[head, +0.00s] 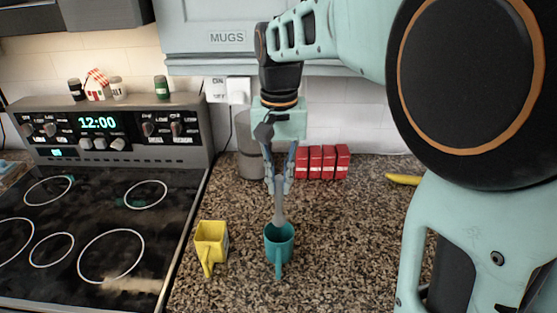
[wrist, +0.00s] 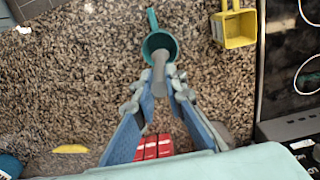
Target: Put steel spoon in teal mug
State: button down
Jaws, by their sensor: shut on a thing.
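The teal mug (head: 279,246) stands upright on the granite counter, its handle toward the front in the head view. It also shows at the top of the wrist view (wrist: 151,40). My gripper (head: 279,186) is above the mug, shut on the steel spoon (head: 279,215). The spoon hangs down, grey, with its lower end at or just over the mug's mouth. In the wrist view the spoon (wrist: 159,70) overlaps the mug opening between my fingertips (wrist: 160,92). I cannot tell how deep the spoon's end reaches, or whether it touches the mug.
A yellow mug (head: 211,241) stands left of the teal mug, near the black stovetop (head: 75,235). Red boxes (head: 322,162) and a grey canister (head: 248,150) stand behind. A yellow banana-like thing (head: 403,180) lies at right. Counter right of the teal mug is clear.

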aim_at(279, 214)
notch_tip(279, 214, down, 9)
jog(key=b, duration=0.5)
jog(key=shift+f, duration=0.15)
jog(key=c, duration=1.9)
grip_release()
